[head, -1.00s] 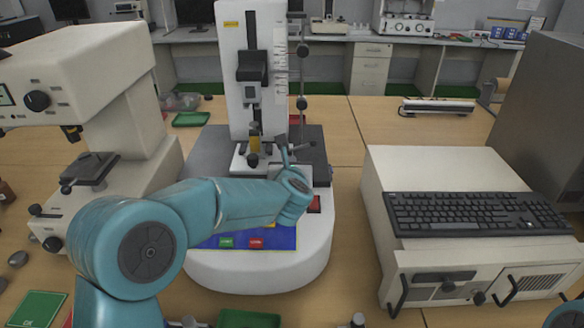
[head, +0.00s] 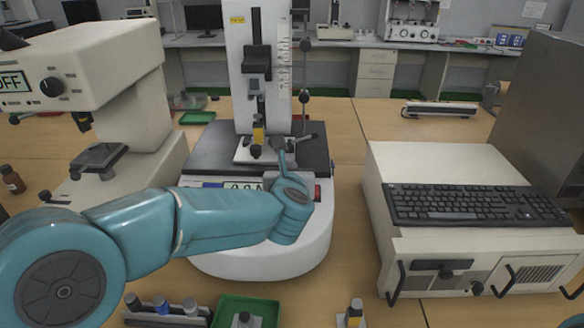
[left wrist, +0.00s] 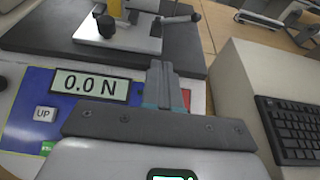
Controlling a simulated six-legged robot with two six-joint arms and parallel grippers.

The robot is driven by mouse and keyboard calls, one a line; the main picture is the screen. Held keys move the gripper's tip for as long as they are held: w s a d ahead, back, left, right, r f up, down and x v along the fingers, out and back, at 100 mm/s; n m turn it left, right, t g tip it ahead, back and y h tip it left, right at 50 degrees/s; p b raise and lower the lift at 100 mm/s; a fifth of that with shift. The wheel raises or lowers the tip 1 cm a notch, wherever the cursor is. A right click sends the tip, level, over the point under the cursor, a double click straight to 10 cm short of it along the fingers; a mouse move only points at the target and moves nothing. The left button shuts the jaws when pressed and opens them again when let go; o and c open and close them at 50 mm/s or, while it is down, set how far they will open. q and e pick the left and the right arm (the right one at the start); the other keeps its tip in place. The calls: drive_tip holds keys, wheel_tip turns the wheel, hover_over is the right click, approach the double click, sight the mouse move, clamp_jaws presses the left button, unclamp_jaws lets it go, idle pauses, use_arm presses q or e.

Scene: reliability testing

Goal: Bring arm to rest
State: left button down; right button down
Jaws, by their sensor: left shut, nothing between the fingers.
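My left arm comes in from the left in the head view, teal, and ends at my left gripper (head: 281,158) in front of the white force tester (head: 262,258). In the left wrist view my left gripper (left wrist: 162,82) is shut, its grey fingers together with nothing between them. The fingers are over the tester's front panel, beside a display (left wrist: 90,85) reading 0.0 N and a white UP button (left wrist: 45,114). A red button (left wrist: 186,98) shows just right of the fingers. I cannot tell whether the fingers touch the panel. My right gripper is not in view.
A white microscope-like instrument (head: 130,90) stands at the left. A white computer case (head: 440,165) with a black keyboard (head: 470,204) on it is at the right.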

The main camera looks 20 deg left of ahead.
use_arm(q)
drive_tip(key=shift+s+d+r, duration=0.15)
drive_tip(key=shift+s+d, duration=0.05)
drive_tip(key=shift+s, duration=0.45)
